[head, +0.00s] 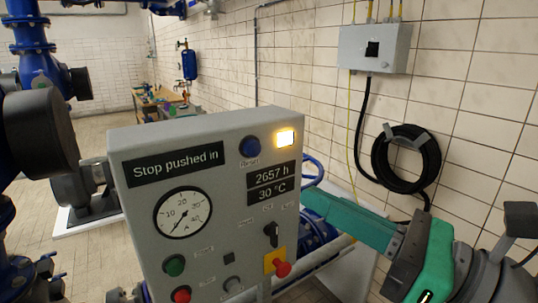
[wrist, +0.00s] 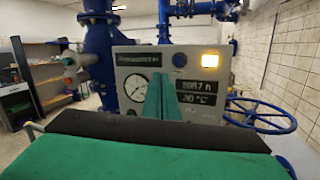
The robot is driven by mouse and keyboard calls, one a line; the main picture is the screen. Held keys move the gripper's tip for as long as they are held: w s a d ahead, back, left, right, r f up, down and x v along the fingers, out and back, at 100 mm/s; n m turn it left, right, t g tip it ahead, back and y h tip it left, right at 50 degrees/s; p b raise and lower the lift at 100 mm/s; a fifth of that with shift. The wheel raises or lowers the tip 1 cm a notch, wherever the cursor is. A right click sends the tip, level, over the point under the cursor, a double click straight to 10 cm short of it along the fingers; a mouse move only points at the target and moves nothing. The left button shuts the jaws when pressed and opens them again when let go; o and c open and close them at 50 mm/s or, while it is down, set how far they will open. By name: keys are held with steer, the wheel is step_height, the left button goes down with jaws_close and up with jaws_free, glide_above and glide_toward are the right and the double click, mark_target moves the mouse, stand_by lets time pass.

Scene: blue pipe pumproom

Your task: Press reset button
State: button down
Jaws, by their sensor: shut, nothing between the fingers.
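The grey control panel (head: 215,215) stands in front of me. Its blue round reset button (head: 249,146) is near the top, beside a lit yellow-white lamp (head: 285,137). The button also shows in the wrist view (wrist: 179,60). The panel display (head: 177,163) reads "Stop pushed in". A red stop knob (head: 282,268) sits on a yellow plate low on the panel. My gripper (head: 308,196) has teal fingers, shut and empty, at the panel's right edge, below and right of the button. In the wrist view the fingers (wrist: 168,78) overlap the panel between gauge and number displays. I cannot tell their gap to the panel.
A round gauge (head: 183,214), a green button (head: 174,265) and a black switch (head: 271,234) share the panel face. A blue handwheel (wrist: 261,114) is right of the panel. A wall box (head: 374,48) and coiled black hose (head: 407,158) hang on the tiled wall.

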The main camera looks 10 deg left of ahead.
mark_target(255, 150)
steer(key=shift+w+d+r+t+h, duration=0.35)
steer(key=shift+d+r+t+h, duration=0.15)
steer(key=shift+h, duration=0.35)
steer(key=shift+w+d+r+t+h, duration=0.35)
steer(key=shift+r+h, duration=0.25)
steer(key=shift+h, duration=0.25)
steer(key=x, duration=1.3)
steer(key=shift+w+a, duration=0.2)
steer(key=shift+a, duration=0.15)
steer(key=shift+a, duration=0.1)
